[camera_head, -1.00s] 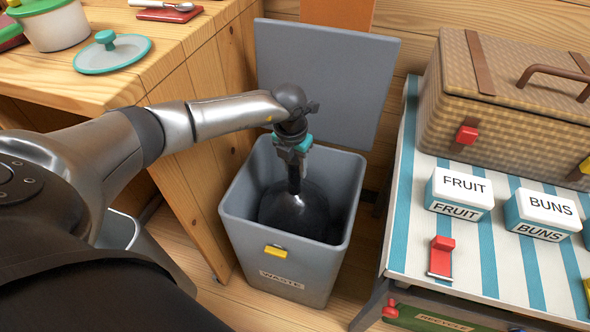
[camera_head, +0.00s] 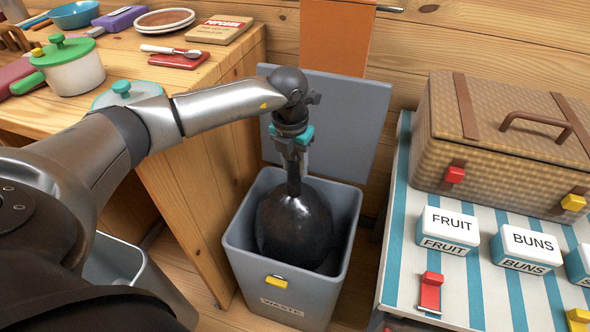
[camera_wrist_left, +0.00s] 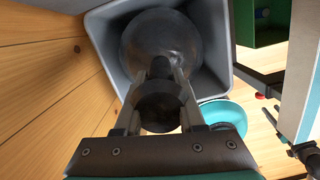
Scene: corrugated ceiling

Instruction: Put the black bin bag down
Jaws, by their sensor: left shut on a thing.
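The black bin bag (camera_head: 293,228) is a round, glossy bundle with a narrow neck at the top. It hangs upright, its lower part inside the grey waste bin (camera_head: 232,240). My left gripper (camera_head: 294,170) is shut on the bag's neck from above. In the left wrist view, the gripper (camera_wrist_left: 158,95) holds the neck, with the bag's body (camera_wrist_left: 150,40) beyond it inside the bin (camera_wrist_left: 103,45). The bag's underside is hidden by the bin's front wall. My right gripper is not in view.
The bin's open lid (camera_head: 345,125) stands behind it. A wooden counter (camera_head: 190,110) with a pot and a spoon is at the left. A striped table (camera_head: 480,290) with a wicker basket (camera_head: 490,140) and labelled boxes is at the right.

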